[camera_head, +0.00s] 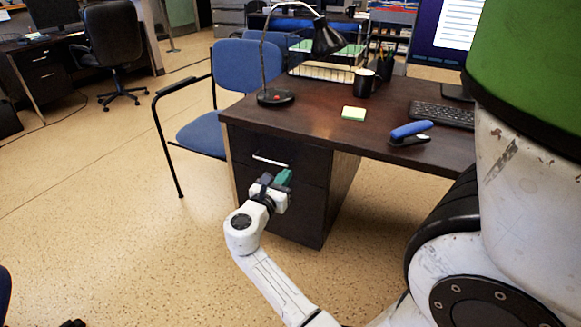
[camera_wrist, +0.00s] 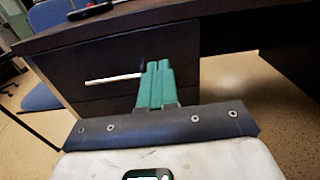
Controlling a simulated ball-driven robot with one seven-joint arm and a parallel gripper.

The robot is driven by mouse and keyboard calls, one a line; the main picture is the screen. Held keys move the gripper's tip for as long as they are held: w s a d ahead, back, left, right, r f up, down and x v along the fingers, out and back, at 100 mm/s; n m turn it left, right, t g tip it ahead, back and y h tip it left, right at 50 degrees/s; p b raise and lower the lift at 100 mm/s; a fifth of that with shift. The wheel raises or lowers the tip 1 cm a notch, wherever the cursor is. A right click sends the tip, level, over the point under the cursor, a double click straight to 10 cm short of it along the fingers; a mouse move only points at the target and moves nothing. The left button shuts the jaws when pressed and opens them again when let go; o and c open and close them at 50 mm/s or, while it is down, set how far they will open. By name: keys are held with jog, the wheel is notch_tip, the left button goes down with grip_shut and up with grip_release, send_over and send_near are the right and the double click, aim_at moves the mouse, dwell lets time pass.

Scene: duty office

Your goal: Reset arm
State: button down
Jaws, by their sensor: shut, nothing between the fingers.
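My gripper (camera_head: 285,176) has green fingers and is at the end of my white arm, in front of the dark drawer unit (camera_head: 310,205) under the desk. In the wrist view my gripper (camera_wrist: 156,66) is shut, its two green fingers side by side with nothing between them. The silver drawer handle (camera_head: 270,161) is just above and left of the fingers in the head view. In the wrist view the handle (camera_wrist: 113,79) shows left of the fingertips. The drawers look closed. I cannot tell the exact gap between fingers and drawer front.
The desk top (camera_head: 320,120) holds a black lamp (camera_head: 276,97), a sticky-note pad (camera_head: 353,113), a blue stapler (camera_head: 410,131), a black mug (camera_head: 364,82) and a keyboard (camera_head: 441,115). A blue chair (camera_head: 203,133) stands left of the desk. Open floor (camera_head: 110,190) lies to the left.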

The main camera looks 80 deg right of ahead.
jog(key=shift+w+a, duration=0.1)
jog(key=shift+a, duration=0.25)
jog(key=a+f+m+t+y, duration=0.5)
jog(key=a+f+m+y, duration=0.45)
jog(key=a+f, duration=0.5)
jog(key=s+a+f+m+t+y, duration=0.1)
jog(key=s+a+m+y, duration=0.2)
jog(key=a, duration=0.8)
jog(key=s+a+f+m+y, duration=0.1)
jog(key=a+m+y, duration=0.3)
jog(key=a, duration=0.7)
notch_tip(320, 180, up, 23)
jog(key=n+p, duration=0.1)
jog(key=p, duration=2.1)
jog(key=shift+w+d+f+y, duration=0.15)
jog(key=shift+d+y, duration=0.15)
jog(key=shift+y, duration=0.05)
